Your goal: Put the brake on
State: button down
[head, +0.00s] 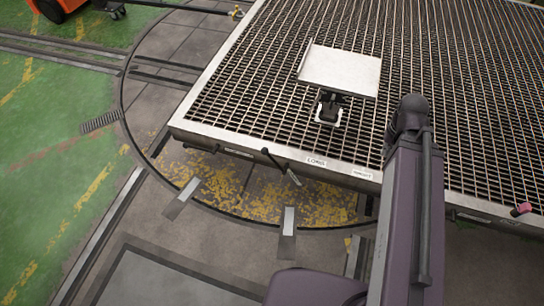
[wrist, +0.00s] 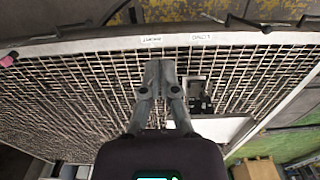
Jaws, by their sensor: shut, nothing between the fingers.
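In the head view, a dark lever with a black grip and a pale lower end (head: 281,166) sits at the front edge of the grated platform (head: 270,152). A dark lever also shows at the platform edge in the wrist view (wrist: 248,24), right of my gripper. Two small white labels (head: 316,161) (head: 362,173) sit on the front rim. Which control is the brake, I cannot tell. My gripper (wrist: 160,64) is shut and empty, seen over the grating and short of the labelled rim. In the head view it is hidden behind my arm.
A pale plate (head: 340,72) stands on the grating with a black fitting (head: 329,108) before it. A pink-tipped handle (head: 521,209) sticks out at the right edge. Two metal strips (head: 182,198) (head: 288,222) lie near the curved rail. An orange vehicle (head: 60,8) is far left.

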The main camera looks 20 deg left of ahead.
jog(key=w+a+f+y+b, duration=0.2)
jog(key=w+a+f+b, duration=0.3)
jog(key=a+f+b, duration=0.6)
jog(key=w+a+f+m+y+b, duration=0.1)
jog(key=w+a+f+y+b, duration=0.2)
jog(key=a+f+b, duration=0.8)
jog(key=w+a+f+t+y+b, duration=0.1)
jog(key=w+a+f+b, duration=0.7)
jog(key=b, duration=0.8)
jog(key=shift+a+f+m+y, duration=0.3)
jog(key=shift+a+f+y, duration=0.6)
jog(key=shift+a+f, duration=0.9)
jog(key=shift+w+d+f, duration=0.1)
jog(key=shift+d+f, duration=0.15)
jog(key=shift+d, duration=0.05)
jog(key=shift+a+f, duration=0.1)
jog(key=shift+f, duration=0.05)
jog(key=b, duration=0.7)
send_near(268, 151)
notch_tip(268, 151, down, 3)
jog(key=a, duration=0.1)
jog(key=b+x, duration=0.2)
jog(key=x, duration=0.1)
jog(key=shift+w+a+b, duration=0.15)
jog(key=shift+a+b, duration=0.15)
jog(key=shift+a, duration=0.1)
jog(key=shift+a+f+b, duration=0.25)
jog(key=shift+a+b, duration=0.1)
jog(key=shift+a, duration=0.25)
jog(key=shift+w, duration=0.15)
